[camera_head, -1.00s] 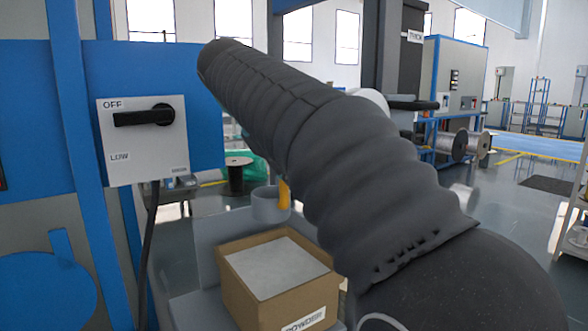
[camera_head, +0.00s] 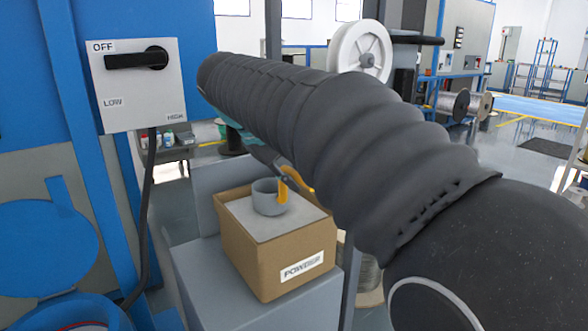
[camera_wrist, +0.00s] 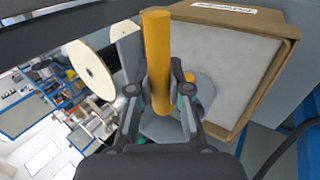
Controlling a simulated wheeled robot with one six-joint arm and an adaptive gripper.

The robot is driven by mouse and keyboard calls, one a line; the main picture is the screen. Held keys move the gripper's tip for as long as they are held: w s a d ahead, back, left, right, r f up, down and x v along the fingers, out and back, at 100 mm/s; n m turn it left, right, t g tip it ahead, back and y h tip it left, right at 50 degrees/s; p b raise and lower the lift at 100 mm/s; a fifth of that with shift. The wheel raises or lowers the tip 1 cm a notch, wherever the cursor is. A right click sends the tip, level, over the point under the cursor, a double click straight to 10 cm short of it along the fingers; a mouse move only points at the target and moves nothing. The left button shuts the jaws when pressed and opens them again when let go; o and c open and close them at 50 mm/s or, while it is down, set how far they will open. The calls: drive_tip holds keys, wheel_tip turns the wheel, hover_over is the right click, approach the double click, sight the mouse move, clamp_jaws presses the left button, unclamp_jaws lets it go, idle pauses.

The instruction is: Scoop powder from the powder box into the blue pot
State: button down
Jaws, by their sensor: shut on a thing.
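The cardboard powder box (camera_head: 284,262), labelled POWDER, stands open at the centre of the head view with pale powder (camera_head: 240,214) in it. A grey scoop cup (camera_head: 267,199) with an orange handle is over the powder surface; I cannot tell if it touches. My gripper (camera_wrist: 160,88) is shut on the orange handle (camera_wrist: 157,45) in the wrist view. The box (camera_wrist: 278,62) also shows there, at upper right. In the head view my arm partly hides the gripper. A blue round vessel (camera_head: 78,308), probably the blue pot, is cut off at the lower left.
The box stands on a grey stand (camera_head: 205,285). A blue machine frame with a switch box (camera_head: 140,92) and hanging black cable (camera_head: 150,195) is at left. A white reel (camera_head: 360,52) is behind my arm. Open floor lies at right.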

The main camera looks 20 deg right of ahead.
drive_tip(key=shift+f, duration=0.65)
drive_tip(key=shift+f+b, duration=0.45)
drive_tip(key=shift+f, duration=0.2)
idle(0.4)
drive_tip(key=shift+f, duration=0.4)
drive_tip(key=shift+r+p, duration=2.15)
drive_tip(key=shift+r, duration=3.1)
